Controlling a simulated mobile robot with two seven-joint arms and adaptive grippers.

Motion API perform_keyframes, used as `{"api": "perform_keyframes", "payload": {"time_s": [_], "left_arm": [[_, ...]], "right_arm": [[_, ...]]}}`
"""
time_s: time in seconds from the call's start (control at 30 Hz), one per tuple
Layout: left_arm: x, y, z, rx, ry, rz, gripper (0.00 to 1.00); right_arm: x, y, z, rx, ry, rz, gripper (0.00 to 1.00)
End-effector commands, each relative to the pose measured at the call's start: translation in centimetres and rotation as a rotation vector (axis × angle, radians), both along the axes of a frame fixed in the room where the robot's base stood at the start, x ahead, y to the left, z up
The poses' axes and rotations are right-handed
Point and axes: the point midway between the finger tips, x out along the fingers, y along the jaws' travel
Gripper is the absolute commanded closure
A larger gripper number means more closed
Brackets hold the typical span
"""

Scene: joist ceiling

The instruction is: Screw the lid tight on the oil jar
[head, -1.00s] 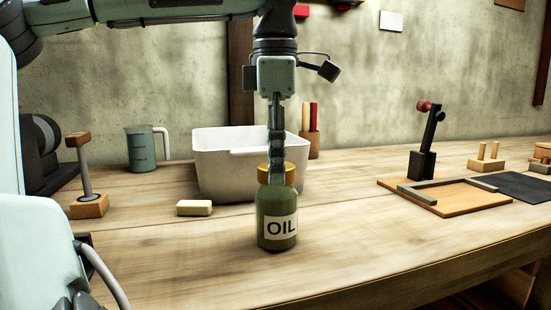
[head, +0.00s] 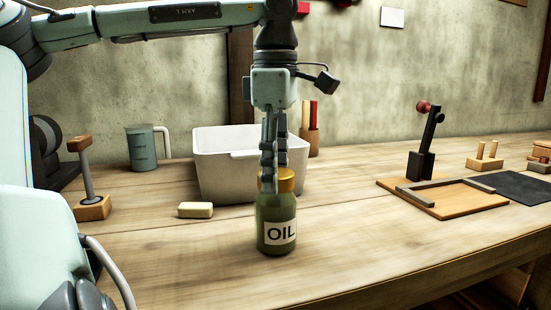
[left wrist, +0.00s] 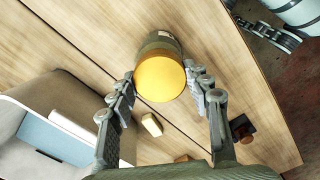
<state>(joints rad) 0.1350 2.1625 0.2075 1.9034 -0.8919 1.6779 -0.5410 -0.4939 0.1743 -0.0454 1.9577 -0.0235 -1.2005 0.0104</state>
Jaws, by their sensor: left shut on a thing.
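The oil jar (head: 275,215) is green glass with a white OIL label and stands upright on the workbench. Its gold lid (head: 285,181) sits on top. My left gripper (head: 273,181) reaches straight down from above, its fingers shut on the lid. In the left wrist view the round lid (left wrist: 160,77) lies between the two fingertips, with the jar body (left wrist: 160,42) partly showing behind it. Part of the lid is hidden by a finger in the head view. A dark linkage at the upper right of the left wrist view looks like my right gripper (left wrist: 272,35); its fingers are unclear.
A white bin (head: 235,175) stands close behind the jar. A wooden fixture (head: 450,200) is at right.

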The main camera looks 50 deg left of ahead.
Motion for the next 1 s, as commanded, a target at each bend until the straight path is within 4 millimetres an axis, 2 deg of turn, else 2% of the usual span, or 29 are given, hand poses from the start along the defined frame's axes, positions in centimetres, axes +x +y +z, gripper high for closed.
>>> {"api": "perform_keyframes", "payload": {"time_s": [0.27,0.37,0.5,0.8,1.0], "left_arm": [[-0.1,-0.1,-0.1,-0.002,0.008,-0.023,0.97],[-0.1,-0.1,0.0,-0.004,0.007,-0.111,0.97],[0.0,0.0,-0.4,-0.003,0.004,-0.263,0.97],[0.0,0.0,-0.2,0.0,0.001,-0.294,0.97],[0.1,0.0,-0.3,-0.003,0.0,-0.518,0.97]], "right_arm": [[0.0,0.0,0.3,0.0,0.0,0.0,0.6],[0.0,0.0,1.3,0.0,0.0,0.0,0.6],[0.0,0.0,0.9,0.0,0.001,0.0,0.6],[0.0,0.0,0.9,0.0,0.001,0.0,0.6],[0.0,0.0,0.9,0.0,0.0,0.0,0.6]]}}
